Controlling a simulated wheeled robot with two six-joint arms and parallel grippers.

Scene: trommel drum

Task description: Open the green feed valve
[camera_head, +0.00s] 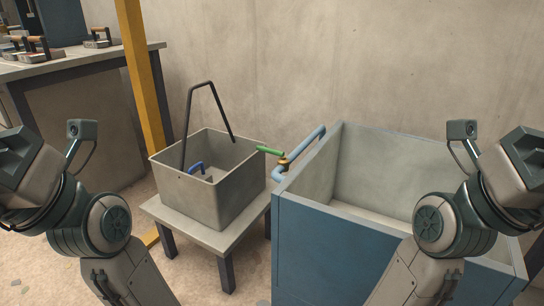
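The green feed valve shows as a short green lever (269,151) on a small brass fitting (284,162). The lever lies roughly level and points left, toward the rim of a grey bin (222,205). The fitting joins a light blue pipe (305,145) that runs along the left side of a blue tank. Whether the valve is open or shut I cannot tell. My two arms stand folded at the left and right sides of the picture, well apart from the valve. The fingers of both grippers are out of view.
The grey bin has a tall black handle (188,125) and a blue handle (197,167) inside, and stands on a low table (228,238). The large blue tank (335,255) is at right. A yellow post (137,75) stands behind left, near a bench (85,62) with wooden-handled tools.

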